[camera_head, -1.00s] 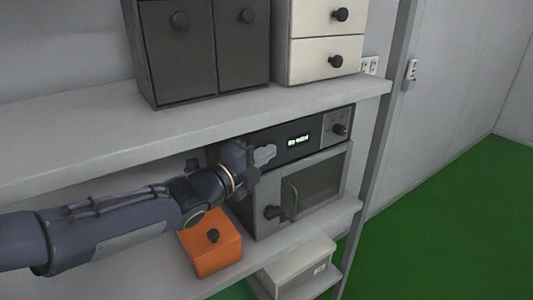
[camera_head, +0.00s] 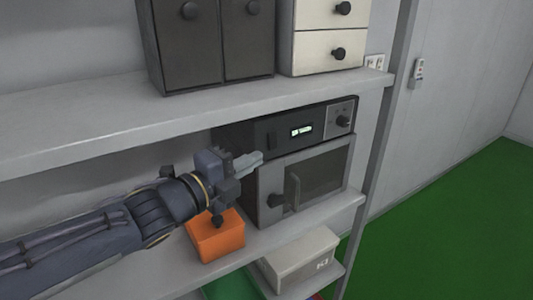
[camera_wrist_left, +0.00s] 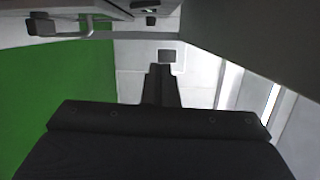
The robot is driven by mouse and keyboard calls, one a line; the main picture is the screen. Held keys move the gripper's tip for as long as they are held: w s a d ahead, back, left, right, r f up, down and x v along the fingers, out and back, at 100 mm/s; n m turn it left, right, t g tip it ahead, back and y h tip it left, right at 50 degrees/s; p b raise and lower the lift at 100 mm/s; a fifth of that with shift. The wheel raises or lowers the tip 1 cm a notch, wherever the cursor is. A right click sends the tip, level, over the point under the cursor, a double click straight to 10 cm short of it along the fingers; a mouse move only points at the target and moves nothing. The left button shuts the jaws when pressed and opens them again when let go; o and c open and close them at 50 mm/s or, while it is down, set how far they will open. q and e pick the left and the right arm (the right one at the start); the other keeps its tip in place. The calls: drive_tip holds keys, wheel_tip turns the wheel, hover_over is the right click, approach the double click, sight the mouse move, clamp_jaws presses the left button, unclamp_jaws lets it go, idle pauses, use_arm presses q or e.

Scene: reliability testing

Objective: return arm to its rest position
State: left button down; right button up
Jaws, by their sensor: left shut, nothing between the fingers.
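My left arm comes in from the left in the head view. Its gripper (camera_head: 249,163) is shut and empty, in front of the upper left part of an oven-like device (camera_head: 268,188) with a lit display, a knob and a handled door. I cannot tell whether the fingers touch it. In the left wrist view the fingers (camera_wrist_left: 161,84) lie together with nothing between them. My right gripper does not show.
An orange box (camera_head: 216,240) with a dark knob sits just below my left gripper. The shelf above (camera_head: 190,115) carries dark and white drawer units. A pale box (camera_head: 300,262) stands on the lower shelf. Green floor (camera_head: 450,220) lies open at right.

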use_arm(q)
drive_tip(key=shift+v, duration=0.8)
drive_tip(key=shift+w+a, duration=0.1)
drive_tip(key=shift+a, duration=0.05)
drive_tip(key=s+a+f+n+y, duration=0.2)
drive_tip(key=a+f+n+y, duration=0.3)
drive_tip(key=a+n, duration=0.25)
drive_tip(key=s+a+f+n+y, duration=0.3)
drive_tip(key=a+f+n+y, duration=0.1)
drive_tip(key=a+n, duration=0.4)
drive_tip(key=s+d+f+n+g, duration=0.1)
drive_tip(key=s+f+n+g, duration=0.3)
drive_tip(key=s, duration=0.4)
drive_tip(key=s+d+f+n+g+h, duration=0.1)
drive_tip(key=s+d+f+n+g, duration=0.1)
drive_tip(key=s+f+n+g, duration=0.2)
drive_tip(key=s+f+n, duration=0.3)
drive_tip(key=s+n, duration=0.2)
drive_tip(key=shift+f, duration=0.3)
